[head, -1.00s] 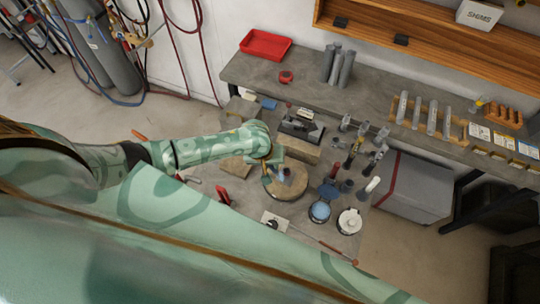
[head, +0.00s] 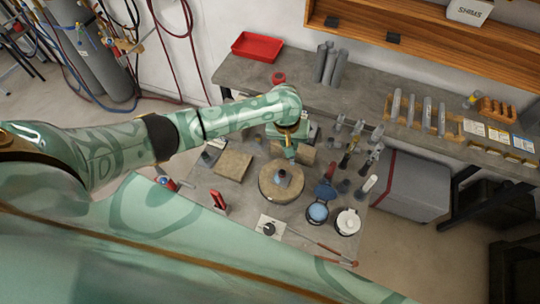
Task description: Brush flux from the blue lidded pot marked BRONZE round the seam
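A blue pot (head: 318,211) stands at the front right of the bench with its blue lid (head: 325,191) tipped open behind it. Any marking on it is too small to read. A white pot (head: 347,222) stands just right of it. A round tan block (head: 270,188) lies left of the blue pot, with a small blue-grey part (head: 282,178) standing on it. The seam is too small to make out. My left gripper (head: 291,154) points down just behind the round block, apart from the pots. Its fingers are too small to tell open or shut. My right gripper is not in view.
A rod with a reddish end (head: 325,247) lies along the front edge. A red clamp-like tool (head: 218,202) stands at left, near a tan block (head: 233,165). Several upright tools (head: 356,146) crowd the right rear. A white plate with a dark knob (head: 269,228) lies in front.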

